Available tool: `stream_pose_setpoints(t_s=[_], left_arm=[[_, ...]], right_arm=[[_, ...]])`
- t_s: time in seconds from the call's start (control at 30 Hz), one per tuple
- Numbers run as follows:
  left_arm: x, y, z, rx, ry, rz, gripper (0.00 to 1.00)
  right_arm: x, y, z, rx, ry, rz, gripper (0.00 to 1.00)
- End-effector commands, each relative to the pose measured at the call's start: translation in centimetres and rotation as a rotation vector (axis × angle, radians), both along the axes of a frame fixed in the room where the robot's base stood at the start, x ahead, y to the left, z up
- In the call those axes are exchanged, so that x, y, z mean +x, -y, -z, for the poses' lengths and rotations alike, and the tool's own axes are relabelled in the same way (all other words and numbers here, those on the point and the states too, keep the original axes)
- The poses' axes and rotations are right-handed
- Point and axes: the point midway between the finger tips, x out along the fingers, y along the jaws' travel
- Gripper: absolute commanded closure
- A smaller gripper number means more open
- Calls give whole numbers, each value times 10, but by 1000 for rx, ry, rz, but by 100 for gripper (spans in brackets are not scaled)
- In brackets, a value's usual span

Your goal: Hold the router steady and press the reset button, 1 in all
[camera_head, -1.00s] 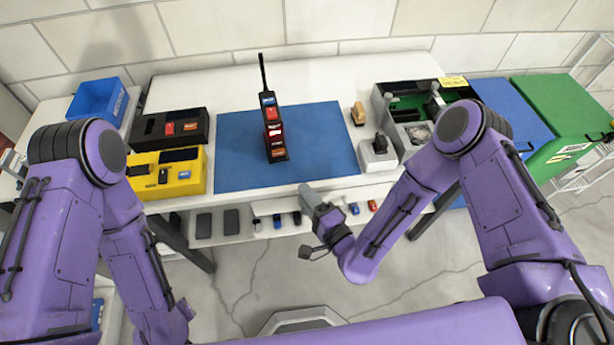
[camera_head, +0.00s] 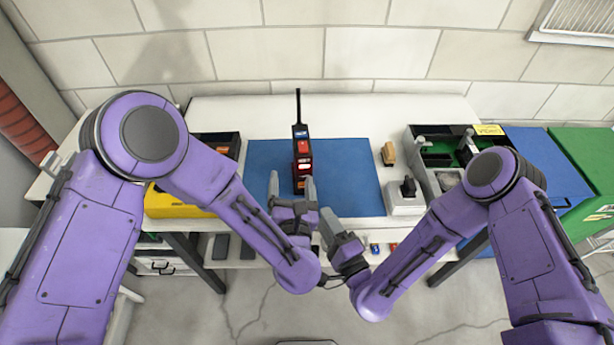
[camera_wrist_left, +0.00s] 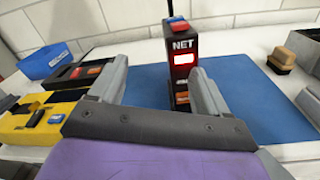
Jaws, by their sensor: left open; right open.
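The router (camera_head: 302,160) is a slim black upright device with a tall antenna, standing on the blue mat (camera_head: 345,175). In the left wrist view the router (camera_wrist_left: 182,45) shows the word NET, a glowing red light and a blue-and-red part on top. I cannot tell which part is the reset button. My left gripper (camera_head: 291,188) is open in front of the router, apart from it. In its wrist view the router appears beyond the fingers, nearer the right one, which hides part of its lower right side. My right gripper (camera_head: 332,222) is open and empty, lower and right of the left one, off the table's front edge.
A yellow case (camera_head: 172,203) and a black case (camera_head: 225,143) are at the left. A tan block (camera_head: 388,153), a white box with a dark knob (camera_head: 404,203) and a green-lined tray (camera_head: 432,158) are at the right. The mat around the router is clear.

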Motion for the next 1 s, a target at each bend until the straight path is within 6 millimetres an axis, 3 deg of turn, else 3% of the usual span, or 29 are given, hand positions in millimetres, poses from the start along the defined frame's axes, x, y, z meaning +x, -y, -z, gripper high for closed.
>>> stream_pose_setpoints(t_s=[0.1, 0.2, 0.37, 0.7, 1.0], left_arm=[[2, 27, -18, -242, 35, -30, 23], [4, 35, -24, -331, 45, -42, 23], [25, 34, -25, -346, 48, -48, 23], [92, 27, -24, -340, 46, -46, 23], [107, 26, -24, -337, 44, -42, 23]], right_arm=[[0, 0, 0, 0, 0, 0, 57], [0, 0, 0, 0, 0, -1, 57], [0, 0, 0, 0, 0, -1, 57], [0, 0, 0, 0, 0, -1, 57], [0, 0, 0, 0, 0, -1, 57]])
